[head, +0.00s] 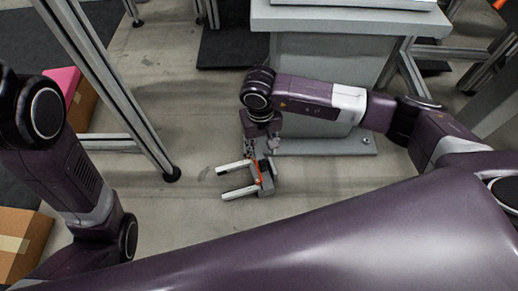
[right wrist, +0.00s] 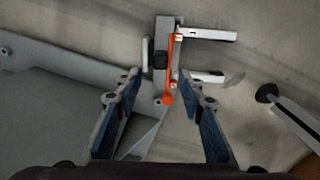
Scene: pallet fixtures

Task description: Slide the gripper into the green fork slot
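A small grey fork-shaped fixture (head: 266,183) with two pale prongs and an orange bar shows low in the middle of the head view. It also shows in the right wrist view (right wrist: 162,88), its prongs pointing right. No green slot is visible in either view. My right gripper (head: 261,148) points down just above the fixture's grey body in the head view. In the right wrist view its two blue-padded fingers (right wrist: 159,82) are apart, with the fixture's near end and orange knob showing between them. I cannot tell whether they touch. My left gripper is out of view.
A grey pedestal (head: 325,75) with a wide base plate stands right behind my right arm. A metal frame leg (head: 120,100) stands to the left. Cardboard boxes (head: 22,232) and a pink-topped box (head: 78,95) are at the left. Floor left of the prongs is clear.

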